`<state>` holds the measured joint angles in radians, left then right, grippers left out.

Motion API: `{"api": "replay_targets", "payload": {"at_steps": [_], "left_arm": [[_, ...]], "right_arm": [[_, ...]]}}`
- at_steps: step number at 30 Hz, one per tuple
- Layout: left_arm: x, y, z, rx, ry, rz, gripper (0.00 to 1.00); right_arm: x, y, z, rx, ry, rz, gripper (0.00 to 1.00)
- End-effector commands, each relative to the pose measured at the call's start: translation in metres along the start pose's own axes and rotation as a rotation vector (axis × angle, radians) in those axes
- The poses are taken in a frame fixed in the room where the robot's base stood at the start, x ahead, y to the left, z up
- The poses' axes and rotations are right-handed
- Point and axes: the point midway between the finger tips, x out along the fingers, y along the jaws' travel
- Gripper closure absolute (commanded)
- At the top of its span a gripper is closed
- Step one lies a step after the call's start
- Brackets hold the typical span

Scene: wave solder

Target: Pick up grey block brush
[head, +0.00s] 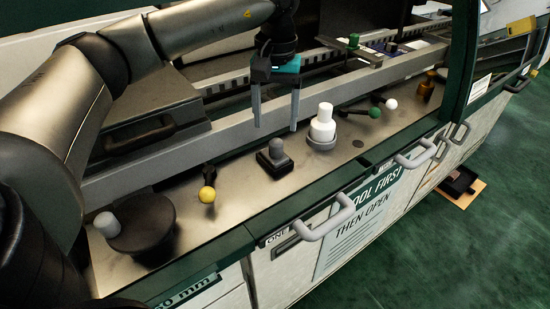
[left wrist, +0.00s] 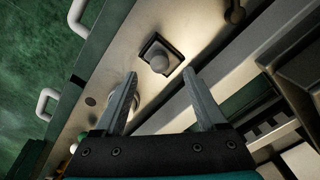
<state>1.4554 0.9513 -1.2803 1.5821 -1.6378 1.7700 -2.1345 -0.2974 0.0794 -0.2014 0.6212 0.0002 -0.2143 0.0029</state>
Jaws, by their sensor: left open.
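The grey block brush (head: 275,157), a dark square block with a rounded grey knob on top, stands upright on the metal ledge (head: 245,187) in the head view. It also shows in the left wrist view (left wrist: 159,60), just beyond the fingertips. My left gripper (head: 275,128) is open and empty, fingers pointing down, above and slightly behind the brush in the head view. In the left wrist view the left gripper (left wrist: 160,73) has its fingers spread on either side of the line to the knob, not touching it. My right gripper is not in view.
A yellow-ball tool (head: 207,195) and a black disc with a grey knob (head: 145,225) are left. Green-ball (head: 375,112) and white-ball (head: 391,103) tools lie farther right. A rail (head: 225,145) runs behind.

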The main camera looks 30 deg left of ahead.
Motion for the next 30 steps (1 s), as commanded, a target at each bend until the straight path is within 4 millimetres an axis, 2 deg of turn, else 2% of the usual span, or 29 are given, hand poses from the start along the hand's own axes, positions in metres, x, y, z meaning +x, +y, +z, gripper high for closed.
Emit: {"api": "replay_targets", "payload": {"at_steps": [3, 7, 18, 26, 30], "left_arm": [[0.014, 0.000, 0.000, 0.000, -0.001, 0.001, 0.26], [0.021, 0.001, -0.001, 0.000, 0.000, 0.002, 0.26], [0.068, 0.000, -0.007, -0.001, -0.001, 0.002, 0.26], [0.070, 0.000, -0.007, -0.001, 0.000, 0.002, 0.26], [0.070, 0.000, -0.007, -0.001, 0.000, 0.002, 0.40]], "right_arm": [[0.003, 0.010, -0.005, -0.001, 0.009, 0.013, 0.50], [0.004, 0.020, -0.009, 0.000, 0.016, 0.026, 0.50], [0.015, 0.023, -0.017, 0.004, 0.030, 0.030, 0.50], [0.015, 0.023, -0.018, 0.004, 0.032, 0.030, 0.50], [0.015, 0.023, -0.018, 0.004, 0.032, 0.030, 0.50]]}}
